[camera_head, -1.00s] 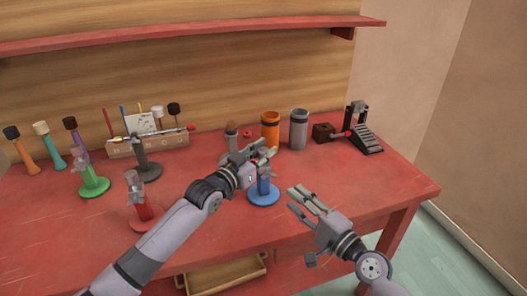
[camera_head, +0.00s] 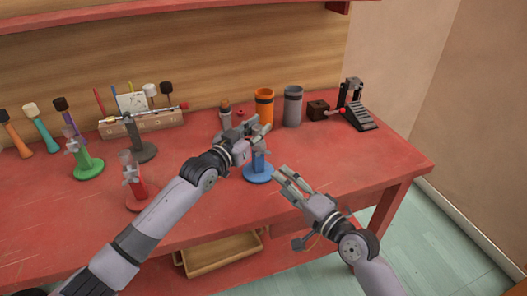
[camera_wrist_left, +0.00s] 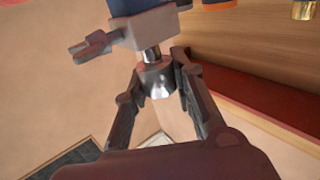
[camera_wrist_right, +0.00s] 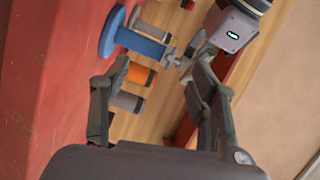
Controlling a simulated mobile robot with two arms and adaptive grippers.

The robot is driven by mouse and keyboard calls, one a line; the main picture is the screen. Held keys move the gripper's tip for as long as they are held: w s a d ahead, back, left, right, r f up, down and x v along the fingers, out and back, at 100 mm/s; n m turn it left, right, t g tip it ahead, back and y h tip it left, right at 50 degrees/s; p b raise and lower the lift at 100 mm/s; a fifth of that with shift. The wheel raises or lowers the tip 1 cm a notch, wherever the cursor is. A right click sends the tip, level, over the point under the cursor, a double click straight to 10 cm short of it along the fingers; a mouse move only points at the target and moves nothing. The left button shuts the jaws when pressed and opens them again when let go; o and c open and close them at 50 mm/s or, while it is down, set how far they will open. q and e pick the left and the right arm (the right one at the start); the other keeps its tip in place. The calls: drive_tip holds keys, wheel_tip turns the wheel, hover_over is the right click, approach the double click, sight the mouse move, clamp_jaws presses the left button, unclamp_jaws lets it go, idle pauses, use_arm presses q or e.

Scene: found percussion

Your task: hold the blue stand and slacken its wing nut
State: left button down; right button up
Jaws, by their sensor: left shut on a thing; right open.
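The blue stand (camera_head: 258,174) stands upright near the front edge of the red bench, with a round blue base and a grey clamp block on its post. My left gripper (camera_head: 259,133) is at the stand's top. In the left wrist view it is shut on a shiny metal piece (camera_wrist_left: 157,78) joined to the grey block (camera_wrist_left: 145,28). The wing nut (camera_wrist_left: 90,46) sticks out from one side of the block. My right gripper (camera_head: 285,181) is open and empty, to the right of the stand and apart from it. The right wrist view shows the blue base (camera_wrist_right: 112,32) beyond its fingers.
A red stand (camera_head: 135,190), a green stand (camera_head: 88,166) and a dark grey stand (camera_head: 142,150) are to the left. Orange (camera_head: 263,108) and grey (camera_head: 292,106) cups and a black pedal (camera_head: 359,114) are behind.

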sight(262, 152)
drive_tip(key=n, duration=0.1)
drive_tip(key=a+f+n+h, duration=0.1)
drive_tip(key=shift+s+n, duration=0.35)
drive_tip(key=shift+n, duration=0.05)
drive_tip(key=n, duration=0.1)
drive_tip(key=n+h, duration=0.1)
drive_tip(key=shift+s+a+f+n, duration=0.1)
drive_tip(key=shift+s+a+n, duration=0.15)
drive_tip(key=shift+a+n, duration=0.05)
drive_tip(key=shift+s+n+t+h, duration=0.1)
drive_tip(key=shift+n+t+h, duration=0.2)
drive_tip(key=shift+n, duration=0.3)
drive_tip(key=w+a+r+n+t+h, duration=0.2)
drive_tip(key=w+n, duration=0.3)
drive_tip(key=w, duration=0.5)
drive_tip(key=shift+a+r+h, duration=0.3)
drive_tip(key=shift+a+r, duration=0.4)
drive_tip(key=shift+a, duration=0.15)
drive_tip(key=shift+w, duration=0.1)
